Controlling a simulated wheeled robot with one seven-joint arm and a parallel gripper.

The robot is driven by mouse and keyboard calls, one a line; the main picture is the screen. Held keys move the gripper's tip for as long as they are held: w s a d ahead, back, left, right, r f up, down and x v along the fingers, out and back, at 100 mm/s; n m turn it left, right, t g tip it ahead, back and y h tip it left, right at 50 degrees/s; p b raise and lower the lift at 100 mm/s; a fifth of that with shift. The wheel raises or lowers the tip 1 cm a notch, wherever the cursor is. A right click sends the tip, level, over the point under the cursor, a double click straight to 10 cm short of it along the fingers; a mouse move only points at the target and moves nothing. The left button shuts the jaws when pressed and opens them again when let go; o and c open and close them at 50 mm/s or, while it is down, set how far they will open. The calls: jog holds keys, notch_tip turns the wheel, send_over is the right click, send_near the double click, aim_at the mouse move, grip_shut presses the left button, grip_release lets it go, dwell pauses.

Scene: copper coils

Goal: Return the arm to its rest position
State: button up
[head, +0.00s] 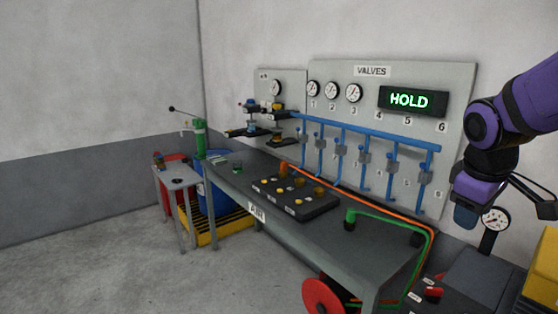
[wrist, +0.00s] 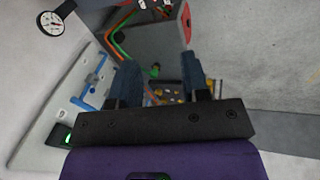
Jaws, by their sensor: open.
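My purple and black arm (head: 520,105) reaches in from the right edge in the head view. My gripper hangs in front of the right end of the valve panel, and its jaws are partly cut from clear sight there. In the wrist view my gripper (wrist: 160,85) has two dark fingers standing well apart, with nothing between them but the distant bench and floor. It is open, empty and touches nothing that I can see.
A valve panel (head: 455,85) with gauges, blue pipes and a green HOLD display (head: 409,100) stands behind the grey bench (head: 340,236). A gauge (head: 495,218) is just below my gripper. A red reel (head: 322,297) is at the bench front. Open floor lies left.

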jog(key=s+a+r+m+t+y, duration=0.1)
jog(key=s+a+r+m, duration=0.1)
jog(key=s, duration=0.5)
jog(key=s+a+r+m+t+y, duration=0.1)
jog(key=s+a+r+m, duration=0.1)
jog(key=s+r+m, duration=0.2)
jog(key=s, duration=0.2)
jog(key=shift+s+a+t, duration=0.3)
jog(key=shift+s+a, duration=0.05)
